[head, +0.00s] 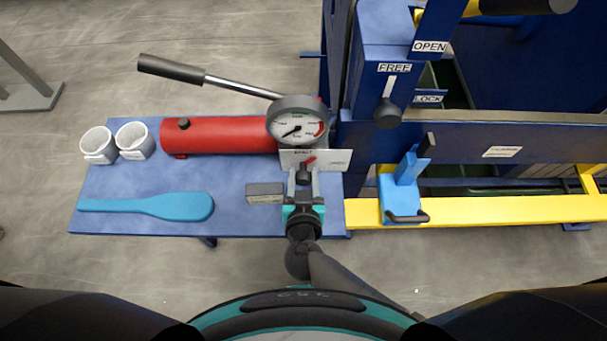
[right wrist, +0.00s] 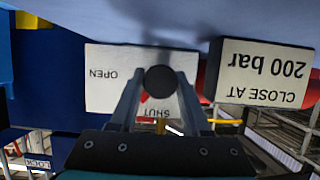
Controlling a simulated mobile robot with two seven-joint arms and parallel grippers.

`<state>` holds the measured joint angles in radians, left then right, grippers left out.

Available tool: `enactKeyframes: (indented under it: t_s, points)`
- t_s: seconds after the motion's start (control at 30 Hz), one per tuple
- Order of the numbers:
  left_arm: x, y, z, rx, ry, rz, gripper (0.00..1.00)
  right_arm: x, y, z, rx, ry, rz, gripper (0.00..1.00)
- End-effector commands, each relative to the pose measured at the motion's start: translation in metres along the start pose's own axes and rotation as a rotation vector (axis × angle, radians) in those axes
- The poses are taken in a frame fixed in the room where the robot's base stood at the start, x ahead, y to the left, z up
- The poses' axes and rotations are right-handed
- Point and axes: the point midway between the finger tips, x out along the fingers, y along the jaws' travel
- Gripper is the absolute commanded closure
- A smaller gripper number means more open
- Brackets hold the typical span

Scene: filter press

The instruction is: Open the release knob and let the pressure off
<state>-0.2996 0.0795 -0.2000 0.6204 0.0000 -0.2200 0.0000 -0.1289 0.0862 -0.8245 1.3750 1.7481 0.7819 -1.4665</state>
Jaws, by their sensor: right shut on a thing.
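The release knob (head: 303,170) is a small black knob below the pressure gauge (head: 296,122). In the right wrist view its round black end (right wrist: 160,79) sits between the two fingers. My right gripper (head: 303,182) is shut on it. Behind it is a white plate (head: 332,159) marked OPEN and SHUT. A red pointer (right wrist: 144,96) on the knob shows near SHUT, slanted toward the OPEN side. The gauge needle points to the lower left, away from the red zone. My left gripper is not in view.
A red pump cylinder (head: 230,136) with a long lever (head: 200,75) lies on the blue table (head: 240,222). Two white cups (head: 97,144), a blue paddle (head: 160,206) and a grey block (head: 264,193) marked 200 bar stand around. The blue press frame (head: 460,140) is at the right.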

Motion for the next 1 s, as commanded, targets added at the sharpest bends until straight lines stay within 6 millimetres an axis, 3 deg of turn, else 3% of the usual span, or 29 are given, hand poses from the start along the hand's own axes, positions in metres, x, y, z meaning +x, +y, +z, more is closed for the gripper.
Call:
enactKeyframes:
  t_s: [0.47,0.73,1.0]
  points:
    - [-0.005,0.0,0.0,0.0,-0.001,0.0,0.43,-0.001,0.001,0.0,0.091,-0.003,-0.039,1.0]
    - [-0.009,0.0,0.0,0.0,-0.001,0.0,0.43,0.0,0.002,0.002,0.29,-0.004,-0.122,1.0]
    - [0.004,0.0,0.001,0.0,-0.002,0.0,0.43,0.001,0.003,0.004,0.522,-0.003,-0.22,1.0]
